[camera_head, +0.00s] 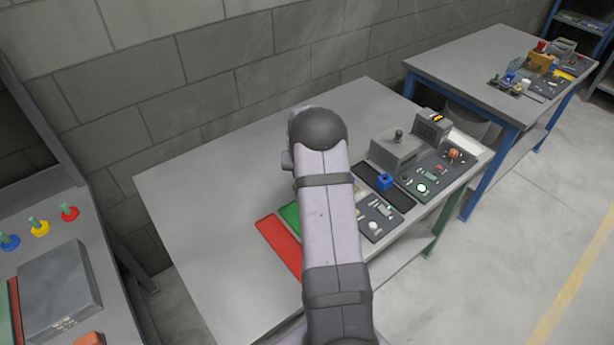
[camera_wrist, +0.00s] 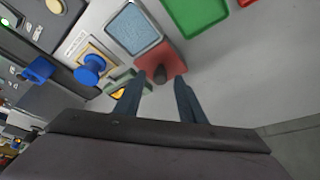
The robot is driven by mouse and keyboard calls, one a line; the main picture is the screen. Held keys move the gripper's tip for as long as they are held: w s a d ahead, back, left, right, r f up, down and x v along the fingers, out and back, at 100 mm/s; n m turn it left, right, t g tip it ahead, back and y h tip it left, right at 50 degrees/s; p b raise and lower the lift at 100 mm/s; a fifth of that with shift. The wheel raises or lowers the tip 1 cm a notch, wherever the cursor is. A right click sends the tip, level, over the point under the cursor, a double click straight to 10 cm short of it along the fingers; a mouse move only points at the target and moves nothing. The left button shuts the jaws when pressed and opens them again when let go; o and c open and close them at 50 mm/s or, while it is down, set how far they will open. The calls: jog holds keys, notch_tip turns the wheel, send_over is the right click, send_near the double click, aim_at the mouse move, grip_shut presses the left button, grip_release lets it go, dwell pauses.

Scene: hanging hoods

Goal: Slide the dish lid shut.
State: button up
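In the wrist view, the reddish lid (camera_wrist: 176,58) carries a short dark knob (camera_wrist: 159,73). The lid lies beside one end of the dish (camera_wrist: 134,28), whose light blue inside shows uncovered within a pale grey rim. My gripper (camera_wrist: 158,80) is open, with one dark finger on each side of the knob in the picture. A gap shows between the knob and each finger; how far the fingertips are above the lid I cannot tell. In the head view my arm hides the gripper, the lid and the dish.
A green tray (camera_wrist: 195,12) and a red tray (camera_head: 279,246) lie near the dish. A blue knob on a yellowish frame (camera_wrist: 91,66) and a small green block with a yellow mark (camera_wrist: 117,86) sit close left. Control panels (camera_head: 432,172) fill the table's right side; its left is clear.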

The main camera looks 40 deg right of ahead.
jog(key=shift+w+d+f, duration=0.1)
jog(key=shift+f, duration=0.2)
grip_shut()
jog(key=shift+s+b, duration=0.65)
jog(key=shift+s, duration=3.15)
grip_release()
jog(key=shift+s, duration=0.15)
jog(key=shift+r, duration=0.1)
